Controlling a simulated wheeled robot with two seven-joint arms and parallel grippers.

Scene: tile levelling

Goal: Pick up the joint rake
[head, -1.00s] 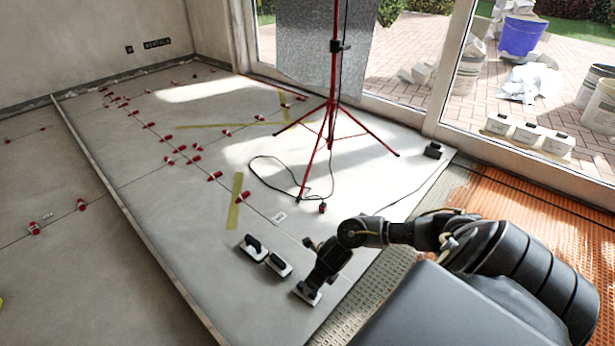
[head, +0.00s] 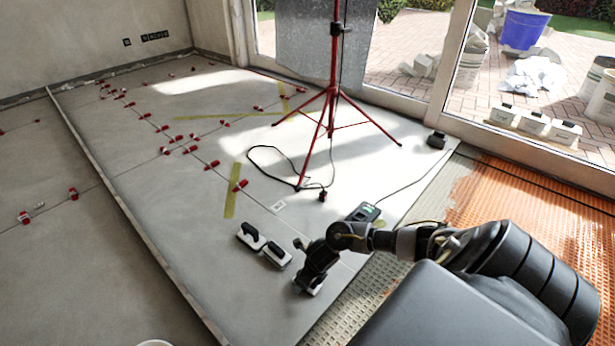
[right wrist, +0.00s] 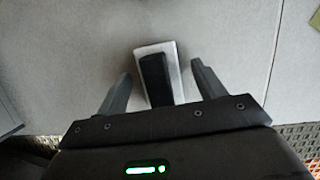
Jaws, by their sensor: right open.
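A hand tool with a black handle on a pale flat base (right wrist: 174,60) lies on the grey tiles under my right gripper (right wrist: 160,70). From its place it seems to be the joint rake, but its working edge cannot be made out. My right gripper is open, with one finger on each side of the handle and visible gaps to both. In the head view the right gripper (head: 310,278) points down over this tool and hides most of it. My left gripper is not in view.
Two similar black-handled tools, one (head: 250,236) and another (head: 276,255), lie just left of the right gripper. A dark device with a green display (head: 365,212) lies behind the forearm. A red tripod (head: 331,100) and its cable stand farther back. Red levelling clips (head: 240,185) line the joints.

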